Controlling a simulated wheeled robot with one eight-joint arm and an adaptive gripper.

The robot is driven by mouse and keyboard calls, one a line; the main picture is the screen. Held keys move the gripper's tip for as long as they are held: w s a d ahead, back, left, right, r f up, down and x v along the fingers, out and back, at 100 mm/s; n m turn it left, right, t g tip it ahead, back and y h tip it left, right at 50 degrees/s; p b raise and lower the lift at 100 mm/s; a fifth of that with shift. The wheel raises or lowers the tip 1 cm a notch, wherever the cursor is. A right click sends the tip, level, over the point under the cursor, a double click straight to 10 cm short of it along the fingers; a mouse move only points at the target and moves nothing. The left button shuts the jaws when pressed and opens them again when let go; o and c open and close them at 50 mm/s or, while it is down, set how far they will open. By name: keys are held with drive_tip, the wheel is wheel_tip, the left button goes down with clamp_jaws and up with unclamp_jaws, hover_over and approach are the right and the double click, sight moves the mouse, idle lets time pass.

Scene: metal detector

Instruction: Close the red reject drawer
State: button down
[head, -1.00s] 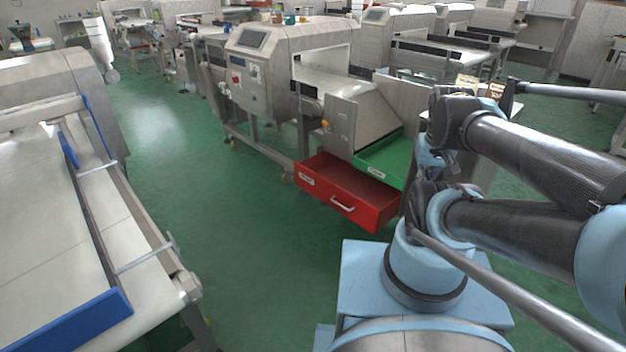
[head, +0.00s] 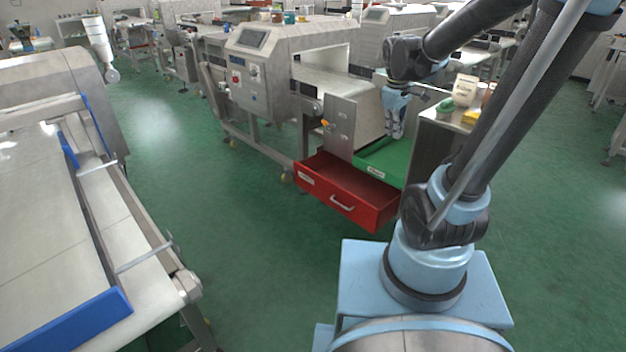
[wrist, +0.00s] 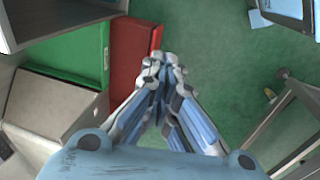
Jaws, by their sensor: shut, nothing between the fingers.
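The red reject drawer (head: 352,208) stands pulled out from under the metal detector (head: 268,80) in the head view, with a pale handle (head: 342,203) on its front. It also shows in the wrist view (wrist: 128,56), left of my fingertips. My gripper (head: 394,134) points downward behind the drawer in the head view, over the area of the green tray (head: 388,160). In the wrist view my gripper (wrist: 163,60) is shut and empty, its fingertips overlapping the drawer's edge in the picture. I cannot tell whether they touch it.
A side counter (head: 440,117) with a bag (head: 464,90), a green item (head: 446,104) and other small things stands right of the green tray. A conveyor (head: 60,230) with a blue edge fills the left. The green floor (head: 245,240) between them is clear.

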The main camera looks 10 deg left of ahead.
drive_tip(key=w+a+f+n+h, duration=0.1)
drive_tip(key=w+a+f+n, duration=0.4)
drive_tip(key=w+a, duration=0.45)
drive_tip(key=w+a+f+n, duration=0.55)
drive_tip(key=w+a, duration=0.25)
drive_tip(key=w, duration=0.2)
drive_tip(key=w+a+f+n+t, duration=0.15)
drive_tip(key=a+f+n, duration=0.25)
drive_tip(key=a+f, duration=0.6)
drive_tip(key=w+a+f+n, duration=0.35)
drive_tip(key=a+f, duration=0.35)
drive_tip(key=f, duration=0.5)
drive_tip(key=w+d+f, duration=0.4)
drive_tip(key=w+f, duration=0.1)
drive_tip(key=f, duration=0.4)
drive_tip(key=shift+w+d+f+h, duration=0.15)
drive_tip(key=shift+w+f+h, duration=0.2)
drive_tip(key=shift+w+h, duration=0.05)
